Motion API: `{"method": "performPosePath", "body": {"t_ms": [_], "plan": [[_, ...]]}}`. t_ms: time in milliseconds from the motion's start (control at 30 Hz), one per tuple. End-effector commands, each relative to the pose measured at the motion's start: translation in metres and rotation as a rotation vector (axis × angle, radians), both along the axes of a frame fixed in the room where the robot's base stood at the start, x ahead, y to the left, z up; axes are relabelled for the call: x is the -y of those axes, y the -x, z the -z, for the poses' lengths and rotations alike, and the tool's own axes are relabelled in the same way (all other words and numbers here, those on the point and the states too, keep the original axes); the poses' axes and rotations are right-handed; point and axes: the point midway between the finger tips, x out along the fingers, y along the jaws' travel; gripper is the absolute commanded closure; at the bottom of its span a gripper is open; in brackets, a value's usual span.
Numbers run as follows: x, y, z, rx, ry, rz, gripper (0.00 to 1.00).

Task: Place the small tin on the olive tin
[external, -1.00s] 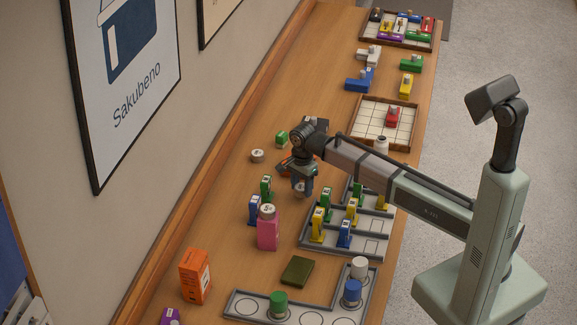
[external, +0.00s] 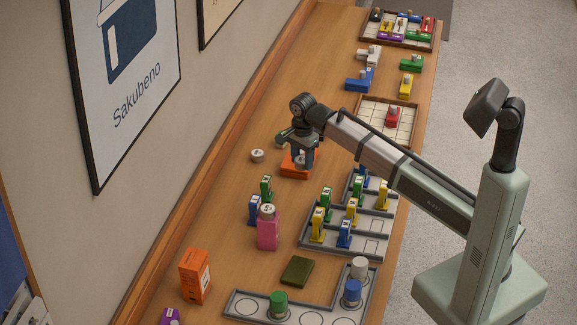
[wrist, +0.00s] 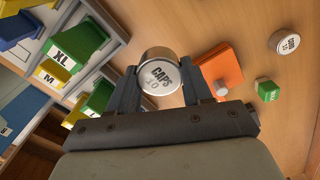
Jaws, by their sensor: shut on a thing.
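The small tin (wrist: 159,78), round and silver with "CAPS 10" on its lid, is held between the two fingers of my gripper (wrist: 160,92) in the wrist view. In the external view my gripper (external: 302,160) is in front of or above an orange box, with the small tin (external: 300,161) showing pale between its fingers. The olive tin (external: 297,271) is a flat dark green box lying on the counter, well nearer the camera than my gripper. Nothing lies on it. It is not in the wrist view.
Another round tin (external: 257,156) sits left of my gripper. A circle tray (external: 238,304) lies near the olive tin.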

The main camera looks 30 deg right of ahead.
Motion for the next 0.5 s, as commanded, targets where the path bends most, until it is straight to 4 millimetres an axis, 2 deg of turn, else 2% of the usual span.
{"method": "performPosePath", "body": {"t_ms": [100, 267, 500], "plan": [[-0.001, -0.001, -0.023, 0.002, -0.001, 0.0, 0.81], [0.0, -0.001, -0.048, 0.002, -0.001, 0.0, 0.81], [-0.039, 0.039, -0.044, 0.0, 0.0, -0.214, 0.81]]}}
